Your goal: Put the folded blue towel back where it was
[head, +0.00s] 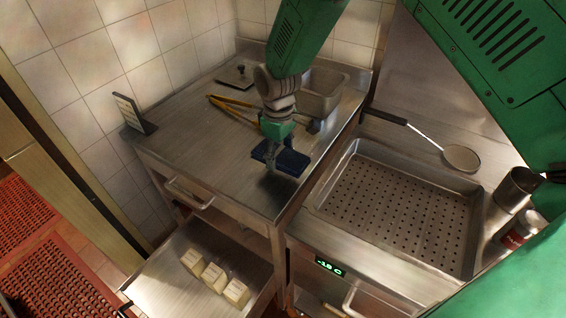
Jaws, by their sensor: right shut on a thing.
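The folded blue towel (291,162) is a small dark blue pad near the front edge of the steel counter (205,150), left of the perforated pan. My right gripper (275,146) comes down from the top of the head view and is shut on the towel. The gripper hides part of the towel. The towel is low over the counter; I cannot tell whether it touches the surface. My left gripper is not in view.
Yellow-handled tongs (232,103) lie behind the gripper, near a steel sink insert (320,92). A small sign (130,112) stands at the left edge. The perforated pan (400,210) and a skimmer (460,158) are right. An open drawer (165,285) holds pale blocks (213,277).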

